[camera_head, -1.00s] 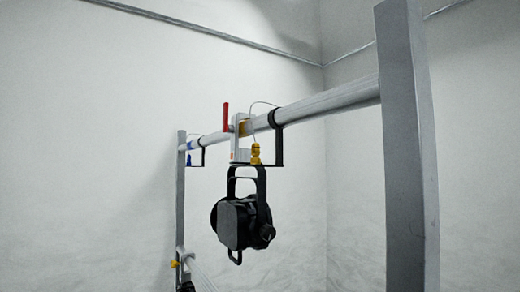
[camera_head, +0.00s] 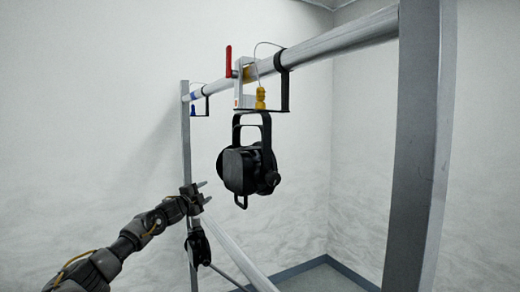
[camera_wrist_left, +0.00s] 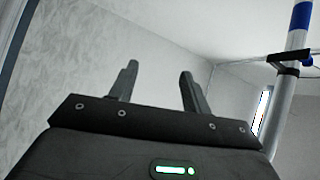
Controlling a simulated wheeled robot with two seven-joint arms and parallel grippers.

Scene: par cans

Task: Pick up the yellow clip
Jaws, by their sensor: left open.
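The yellow clip (camera_head: 261,97) stands upright on the ledge of a black bracket (camera_head: 284,85) hung from the pipe. A thin cable loops from it up over the pipe. My left gripper (camera_head: 206,191) is open and empty, well below and to the left of the clip, left of the hanging black par can (camera_head: 247,168). The left wrist view shows its two fingers apart (camera_wrist_left: 158,72) with nothing between them; the yellow clip is not seen there. My right gripper is not in view.
The pipe (camera_head: 335,43) crosses between two grey posts, with a near post (camera_head: 415,150) at right. A clamp with a red lever (camera_head: 228,61) holds the par can. A blue clip (camera_head: 193,110) sits farther left. A second black lamp (camera_head: 198,247) hangs lower.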

